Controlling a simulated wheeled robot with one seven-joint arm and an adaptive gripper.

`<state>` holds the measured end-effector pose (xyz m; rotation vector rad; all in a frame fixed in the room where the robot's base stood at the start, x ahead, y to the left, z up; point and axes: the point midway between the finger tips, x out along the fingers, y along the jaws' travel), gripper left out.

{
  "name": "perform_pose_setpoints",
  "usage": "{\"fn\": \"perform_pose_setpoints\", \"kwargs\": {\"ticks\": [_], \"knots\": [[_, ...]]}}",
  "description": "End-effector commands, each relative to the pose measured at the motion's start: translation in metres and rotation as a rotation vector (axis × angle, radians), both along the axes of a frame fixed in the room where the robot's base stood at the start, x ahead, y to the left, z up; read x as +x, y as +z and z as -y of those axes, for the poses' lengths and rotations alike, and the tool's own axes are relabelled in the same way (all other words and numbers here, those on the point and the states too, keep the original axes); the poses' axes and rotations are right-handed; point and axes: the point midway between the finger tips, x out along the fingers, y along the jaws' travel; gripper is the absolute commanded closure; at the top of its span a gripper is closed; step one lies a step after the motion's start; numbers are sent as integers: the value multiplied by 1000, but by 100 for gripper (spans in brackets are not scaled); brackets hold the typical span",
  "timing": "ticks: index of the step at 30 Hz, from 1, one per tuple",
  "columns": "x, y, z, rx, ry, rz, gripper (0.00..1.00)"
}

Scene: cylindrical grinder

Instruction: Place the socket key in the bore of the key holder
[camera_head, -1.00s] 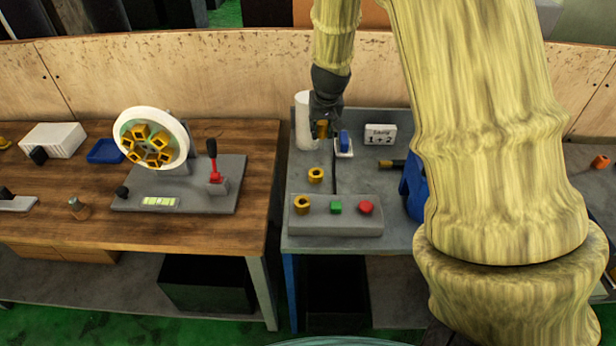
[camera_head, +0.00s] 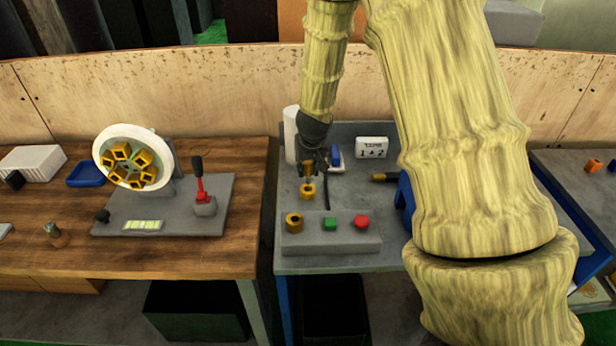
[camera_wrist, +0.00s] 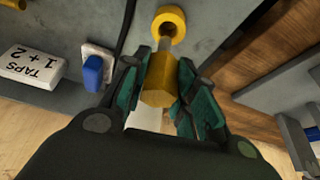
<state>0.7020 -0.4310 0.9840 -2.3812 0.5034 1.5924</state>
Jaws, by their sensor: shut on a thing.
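The socket key (camera_wrist: 159,82) has a brass hexagonal head and a grey shaft. My gripper (camera_wrist: 163,66) is shut on the head, with a green-padded finger on each side. In the head view, my gripper (camera_head: 309,170) hangs down with the brass key head (camera_head: 308,168) between its fingers. In the head view this ring (camera_head: 308,191) is directly below the gripper. The shaft overlaps the ring's edge in the wrist view; I cannot tell whether they touch.
A grey control box (camera_head: 350,243) with a brass collar (camera_head: 294,222), green button (camera_head: 330,224) and red button (camera_head: 361,222) lies in front. A blue switch (camera_head: 335,154) and a "TAPS 1+2" sign (camera_head: 372,147) are behind.

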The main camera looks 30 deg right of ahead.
Motion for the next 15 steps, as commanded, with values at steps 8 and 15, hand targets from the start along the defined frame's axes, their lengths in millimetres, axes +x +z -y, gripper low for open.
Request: {"fn": "perform_pose_setpoints", "kwargs": {"ticks": [8,15], "knots": [[-1,-21,0,3,-3,-2,98],[-1,-42,0,1,-2,-1,98]]}}
